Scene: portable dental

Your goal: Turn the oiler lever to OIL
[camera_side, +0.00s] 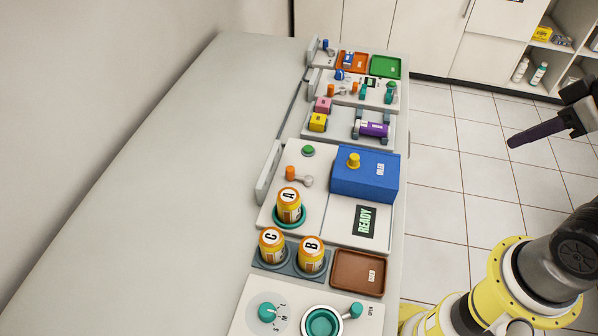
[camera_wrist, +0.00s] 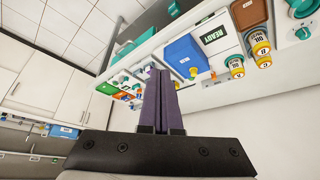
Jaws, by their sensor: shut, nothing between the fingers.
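The oiler station has a blue box (camera_side: 365,176) with a yellow knob (camera_side: 353,160) on top. To the left of the box, a small lever with an orange knob (camera_side: 290,173) and a grey rounded end (camera_side: 307,181) lies on the white panel. I cannot tell which end is its pivot, and I see no readable OIL mark beside it. The blue box also shows in the wrist view (camera_wrist: 187,55). My gripper (camera_side: 511,142) has dark purple fingers, shut and empty, in the air right of the bench and away from the lever. The fingers also fill the middle of the wrist view (camera_wrist: 158,72).
A green button (camera_side: 308,150) and a READY display (camera_side: 364,222) share the panel. Canister A (camera_side: 289,206) stands in a teal ring; canisters C (camera_side: 271,246) and B (camera_side: 311,255) stand nearby. A brown tray (camera_side: 337,287) lies beside them. The bench's left side is clear.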

